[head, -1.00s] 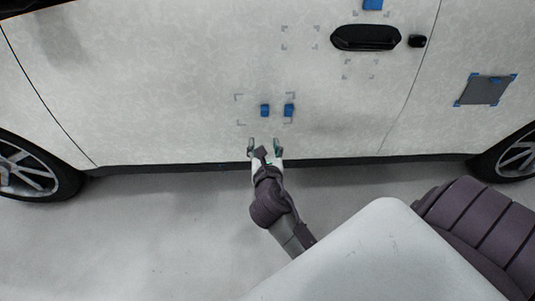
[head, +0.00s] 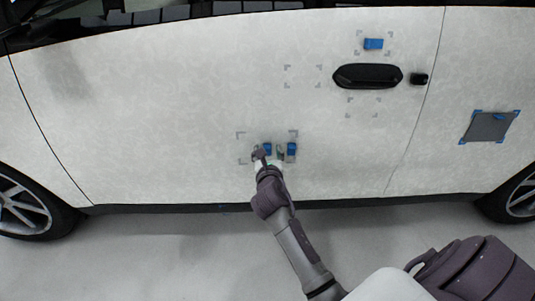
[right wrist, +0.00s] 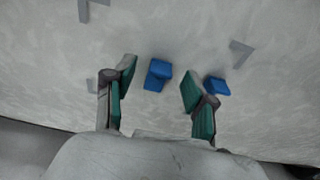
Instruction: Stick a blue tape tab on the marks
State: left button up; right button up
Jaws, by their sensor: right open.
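My right gripper (head: 268,153) is open at the lower door panel. In the right wrist view, the gripper (right wrist: 157,82) has one green-padded finger on each side of a blue tab (right wrist: 157,75), with gaps on both sides. This blue tab (head: 267,149) also shows in the head view. A second blue tab (head: 292,150) is just right of the fingers; it also shows in the right wrist view (right wrist: 217,86). Grey corner marks (head: 241,135) surround this area. A third blue tab (head: 373,44) sits inside marks above the handle. My left gripper is not in view.
Bare sets of grey corner marks sit left of the handle (head: 303,76) and below the handle (head: 363,106). The black door handle (head: 367,77) stands out from the white door. A grey patch (head: 487,128) with blue corner pieces is at right.

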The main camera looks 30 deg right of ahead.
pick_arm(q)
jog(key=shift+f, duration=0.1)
pick_arm(e)
jog(key=shift+w+d, duration=0.2)
jog(key=shift+w, duration=0.1)
grip_shut()
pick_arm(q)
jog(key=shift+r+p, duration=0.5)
pick_arm(e)
jog(key=shift+s+a, duration=0.35)
jog(key=shift+s, duration=0.15)
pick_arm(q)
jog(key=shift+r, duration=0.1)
pick_arm(e)
jog(key=shift+s, duration=0.1)
jog(key=shift+s+a+p, duration=0.25)
jog(key=shift+s+p, duration=0.05)
jog(key=shift+s, duration=0.05)
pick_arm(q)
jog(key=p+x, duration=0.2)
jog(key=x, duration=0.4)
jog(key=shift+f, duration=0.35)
pick_arm(e)
jog(key=f+v, duration=0.1)
jog(key=v, duration=0.5)
